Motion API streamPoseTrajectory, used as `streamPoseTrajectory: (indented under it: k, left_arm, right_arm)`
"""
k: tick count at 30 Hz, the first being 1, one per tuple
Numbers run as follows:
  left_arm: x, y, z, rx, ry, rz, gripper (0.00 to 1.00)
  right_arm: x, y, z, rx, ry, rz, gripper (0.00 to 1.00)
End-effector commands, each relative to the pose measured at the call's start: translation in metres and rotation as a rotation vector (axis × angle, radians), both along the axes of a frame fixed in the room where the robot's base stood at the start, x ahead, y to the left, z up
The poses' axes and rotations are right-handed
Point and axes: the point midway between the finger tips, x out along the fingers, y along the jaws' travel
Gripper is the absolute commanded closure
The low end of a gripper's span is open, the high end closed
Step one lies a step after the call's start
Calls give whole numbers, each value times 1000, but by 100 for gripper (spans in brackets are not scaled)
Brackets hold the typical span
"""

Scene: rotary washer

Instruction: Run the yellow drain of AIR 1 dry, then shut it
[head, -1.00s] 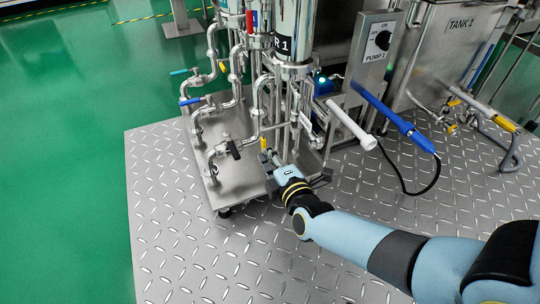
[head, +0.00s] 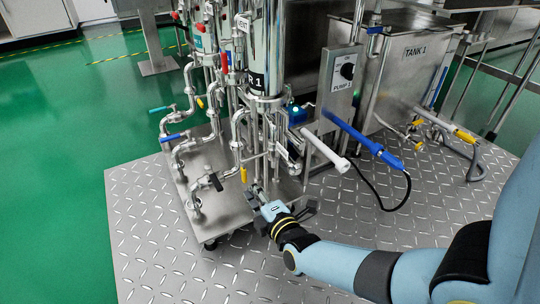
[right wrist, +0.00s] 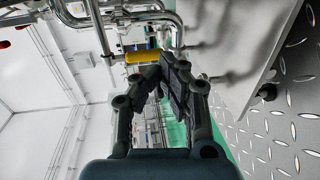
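The column with a label ending in "R 1" (head: 258,82) stands on a steel skid; the rest of its label is hidden. A small yellow valve handle (head: 243,174) hangs upright low on the pipework in front of it. In the right wrist view this yellow handle (right wrist: 142,56) lies across the picture just beyond the fingertips. My right gripper (head: 258,190) is just right of and below the handle, apart from it as far as I can tell. Its fingertips (right wrist: 160,70) come together with nothing seen between them. No flow from the drain can be made out. My left gripper is out of view.
Black (head: 215,181), blue (head: 172,137) and green (head: 159,110) valve handles sit on pipes to the left. The tread-plate floor (head: 150,230) in front is clear.

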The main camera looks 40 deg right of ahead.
Motion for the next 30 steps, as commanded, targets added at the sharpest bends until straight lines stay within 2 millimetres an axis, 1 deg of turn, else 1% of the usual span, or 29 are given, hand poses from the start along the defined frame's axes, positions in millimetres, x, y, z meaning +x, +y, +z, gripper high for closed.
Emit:
streamPoseTrajectory:
  k: [1,6,10,15,19,26,29,30]
  left_arm:
    - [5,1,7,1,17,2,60]
    - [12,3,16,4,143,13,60]
    - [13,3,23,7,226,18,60]
    - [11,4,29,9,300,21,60]
    - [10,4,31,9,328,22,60]
    - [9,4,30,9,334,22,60]
    - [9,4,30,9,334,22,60]
    - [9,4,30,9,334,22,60]
  right_arm:
    - [-8,-1,2,-1,2,1,100]
    - [-43,9,2,2,4,0,100]
    - [-68,14,1,1,4,1,100]
    - [-92,20,-1,1,6,0,100]
    - [-100,22,-2,0,5,1,100]
    - [-102,22,-3,2,7,1,100]
    - [-104,24,-3,44,16,7,100]
    - [-105,26,-2,89,27,14,100]
